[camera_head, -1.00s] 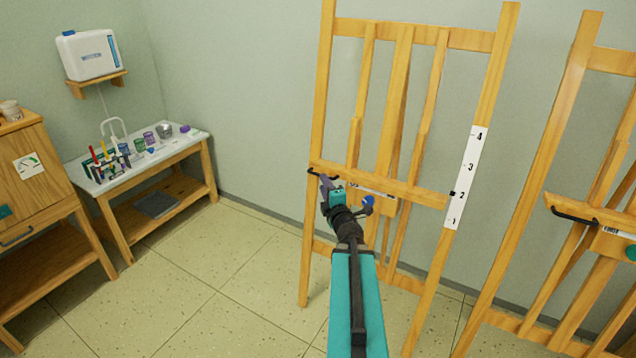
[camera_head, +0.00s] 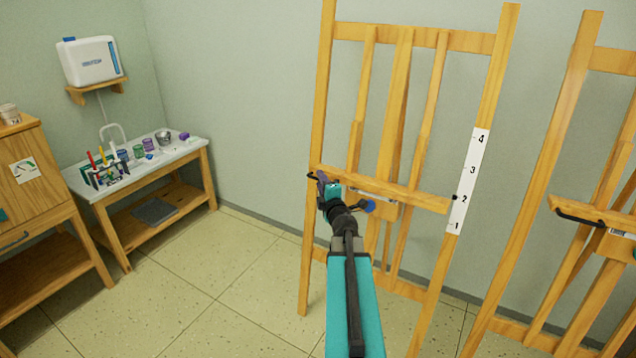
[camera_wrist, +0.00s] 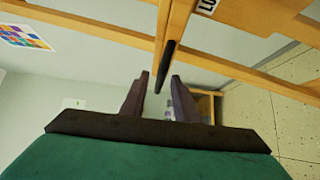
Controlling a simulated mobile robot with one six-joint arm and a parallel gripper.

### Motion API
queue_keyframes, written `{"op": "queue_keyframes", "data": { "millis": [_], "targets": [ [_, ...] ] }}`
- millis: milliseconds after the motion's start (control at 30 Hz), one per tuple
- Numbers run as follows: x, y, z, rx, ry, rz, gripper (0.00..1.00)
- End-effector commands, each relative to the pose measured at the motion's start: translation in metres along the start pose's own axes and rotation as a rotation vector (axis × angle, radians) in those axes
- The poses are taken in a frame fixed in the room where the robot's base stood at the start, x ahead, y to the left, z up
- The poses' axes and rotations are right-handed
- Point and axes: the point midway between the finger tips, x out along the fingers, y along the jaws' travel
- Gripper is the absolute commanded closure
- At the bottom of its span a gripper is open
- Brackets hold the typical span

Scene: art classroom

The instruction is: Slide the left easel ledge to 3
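The left easel (camera_head: 317,130) is wooden, with a sloping ledge (camera_head: 415,198) across it. A black pointer (camera_head: 455,197) at the ledge's right end is level with the 2 on the white scale (camera_head: 467,180), marked 1 to 4. A black bar handle (camera_head: 312,176) sits at the ledge's left end. My gripper (camera_head: 323,180) is at this handle, and the arm hides part of the ledge. In the wrist view my gripper (camera_wrist: 160,76) is open, with the dark handle (camera_wrist: 166,65) between its fingertips and a gap showing on each side.
A blue knob (camera_head: 368,206) is just right of my wrist, under the ledge. The right easel (camera_head: 550,130) stands close by with its own handle (camera_head: 578,212). A table with art supplies (camera_head: 190,150) and a wooden cabinet (camera_head: 50,205) are at left. Floor between is clear.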

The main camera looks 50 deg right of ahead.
Motion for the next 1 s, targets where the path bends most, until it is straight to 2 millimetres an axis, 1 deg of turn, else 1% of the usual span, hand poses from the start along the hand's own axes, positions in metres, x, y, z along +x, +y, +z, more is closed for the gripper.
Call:
{"op": "queue_keyframes", "data": {
  "millis": [33, 200, 567, 600, 667, 700, 767, 1000],
  "targets": [
    [0.0051, -0.0001, 0.0000, 0.000, 0.001, 0.000, 0.72],
    [0.0120, 0.0000, -0.0005, 0.000, 0.001, 0.000, 0.72],
    [0.0136, 0.0001, -0.0008, 0.000, 0.001, 0.000, 0.72],
    [0.0136, 0.0001, -0.0008, 0.000, 0.001, 0.000, 0.74],
    [0.0136, 0.0000, -0.0008, 0.000, 0.001, 0.000, 0.84],
    [0.0135, 0.0000, -0.0008, 0.000, 0.001, 0.000, 0.91],
    [0.0135, 0.0000, -0.0008, 0.000, 0.001, 0.000, 1.00],
    [0.0135, 0.0001, -0.0008, -0.001, 0.001, 0.000, 1.00]
  ]
}}
